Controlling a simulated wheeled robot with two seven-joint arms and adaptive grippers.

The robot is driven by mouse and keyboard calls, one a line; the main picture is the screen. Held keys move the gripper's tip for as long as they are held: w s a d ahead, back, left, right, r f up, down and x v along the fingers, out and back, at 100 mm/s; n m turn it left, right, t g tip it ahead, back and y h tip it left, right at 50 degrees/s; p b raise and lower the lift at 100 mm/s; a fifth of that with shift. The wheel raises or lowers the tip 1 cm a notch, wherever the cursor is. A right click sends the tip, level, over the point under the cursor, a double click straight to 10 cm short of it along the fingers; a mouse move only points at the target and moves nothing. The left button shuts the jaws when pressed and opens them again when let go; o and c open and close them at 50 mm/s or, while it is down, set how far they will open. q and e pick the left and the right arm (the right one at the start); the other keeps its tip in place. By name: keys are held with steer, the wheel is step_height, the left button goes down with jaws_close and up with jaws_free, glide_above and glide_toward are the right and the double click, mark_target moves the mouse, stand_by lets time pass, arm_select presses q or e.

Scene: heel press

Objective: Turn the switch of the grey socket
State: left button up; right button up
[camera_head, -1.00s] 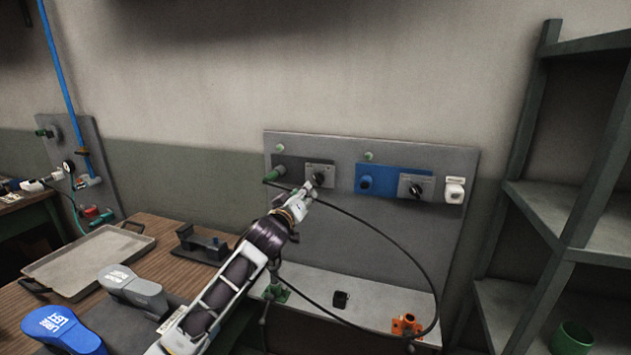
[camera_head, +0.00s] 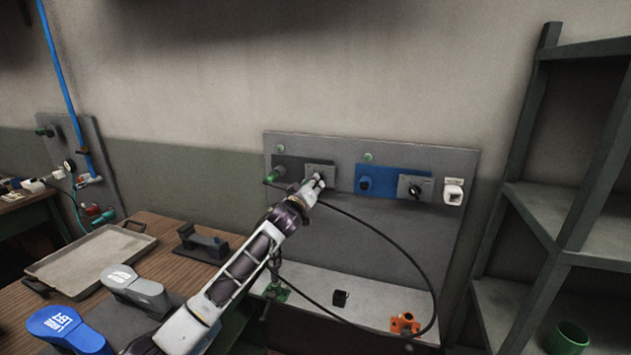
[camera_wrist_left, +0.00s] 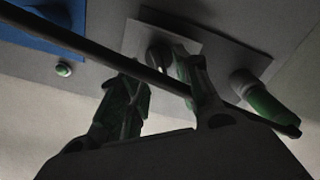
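The grey socket is a dark grey plate (camera_head: 289,161) on the left of the wall panel, with a green plug (camera_head: 276,173) in it. Its lighter switch plate (camera_head: 313,168) sits to the right, and its dark knob is hidden behind my gripper there. My left gripper (camera_head: 319,181) is at the switch plate. In the left wrist view, the rounded switch knob (camera_wrist_left: 157,56) shows between the tips of my left gripper (camera_wrist_left: 158,72). The fingers are spread, the right one closer to the knob; contact cannot be told. My right gripper is not in view.
A black cable (camera_head: 425,260) loops from the green plug and crosses in front of the fingers in the wrist view. A blue socket (camera_head: 378,180) with its own switch (camera_head: 415,189) and a white socket (camera_head: 454,192) are to the right. A shelf rack (camera_head: 540,215) stands at the right.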

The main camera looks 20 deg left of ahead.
arm_select(q)
steer(key=shift+w+d+p, duration=0.1)
steer(key=shift+w+p, duration=0.25)
steer(key=shift+w, duration=1.55)
jaws_close()
